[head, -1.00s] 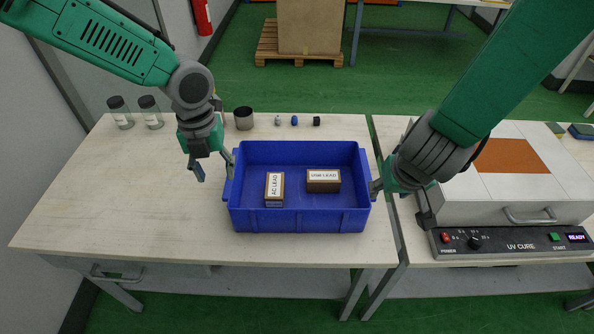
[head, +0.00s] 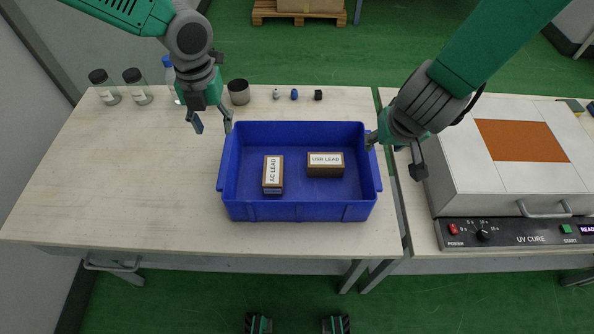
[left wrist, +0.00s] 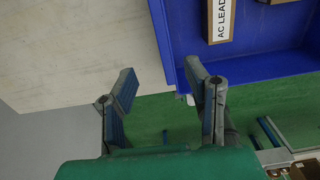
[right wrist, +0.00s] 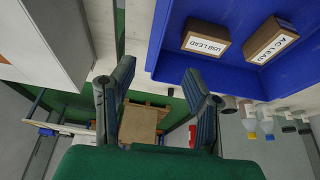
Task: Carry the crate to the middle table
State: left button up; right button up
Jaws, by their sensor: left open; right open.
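The blue crate (head: 297,211) sits upright on the pale table, near its right edge. Inside lie two labelled boxes, AC LEAD (head: 273,174) and USB LEAD (head: 325,164). My left gripper (head: 212,122) is open and empty by the crate's back left corner. In the left wrist view one finger overlaps the crate's edge (left wrist: 175,58); I cannot tell if it touches. My right gripper (head: 394,155) is open and empty by the crate's right side, one finger close to the back right corner. The right wrist view shows the crate wall (right wrist: 158,40) beyond the fingers.
A second table to the right bears the UV CURE unit (head: 515,235), close to my right gripper. Jars (head: 137,88), a bottle, a dark cup (head: 238,92) and small parts stand behind the crate. The table's left part (head: 120,170) is clear.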

aim_at(226, 156)
pick_arm(q)
jog(key=f, duration=1)
jog(key=shift+d+f, duration=0.35)
pick_arm(e)
jog(key=x, duration=1.1)
jog(key=shift+d, duration=0.4)
pick_arm(q)
jog(key=shift+a+f, duration=0.25)
jog(key=shift+f, duration=0.4)
pick_arm(e)
jog(key=shift+w+a+f, duration=0.25)
jog(key=shift+f, duration=0.25)
pick_arm(q)
jog(key=shift+d, duration=0.15)
pick_arm(e)
jog(key=shift+d, duration=0.15)
pick_arm(q)
jog(key=shift+d, duration=0.1)
grip_shut()
pick_arm(e)
jog(key=shift+d, duration=0.15)
grip_shut()
